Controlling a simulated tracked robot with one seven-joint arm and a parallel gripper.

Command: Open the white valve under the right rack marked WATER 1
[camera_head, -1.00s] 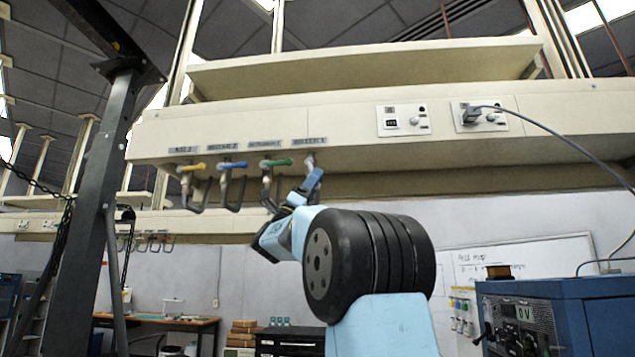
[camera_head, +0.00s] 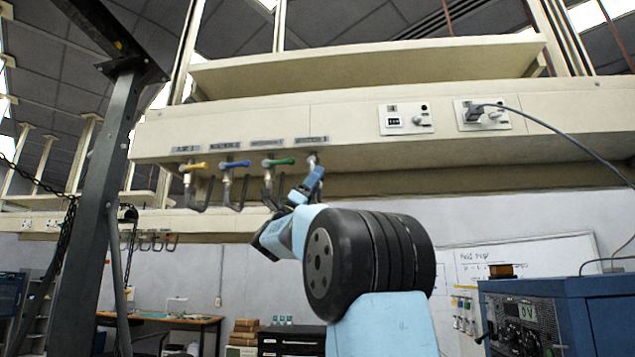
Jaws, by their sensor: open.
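Under the beige rack (camera_head: 355,155) hangs a row of valves. From left they have a yellow handle (camera_head: 193,167), a blue handle (camera_head: 234,164) and a green handle (camera_head: 277,161). The rightmost valve (camera_head: 312,160) is pale and sits under the last label (camera_head: 311,139). The label texts are too blurred to read surely. My gripper (camera_head: 314,178) is raised just below the rightmost valve and covers its lower part. It looks open, with nothing seen between its fingers. Whether it touches the valve I cannot tell.
A dark steel post (camera_head: 95,200) with a chain stands at left. A blue power unit (camera_head: 560,315) stands at lower right, with a grey cable (camera_head: 560,130) running from a rack socket. A whiteboard (camera_head: 540,255) is on the back wall.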

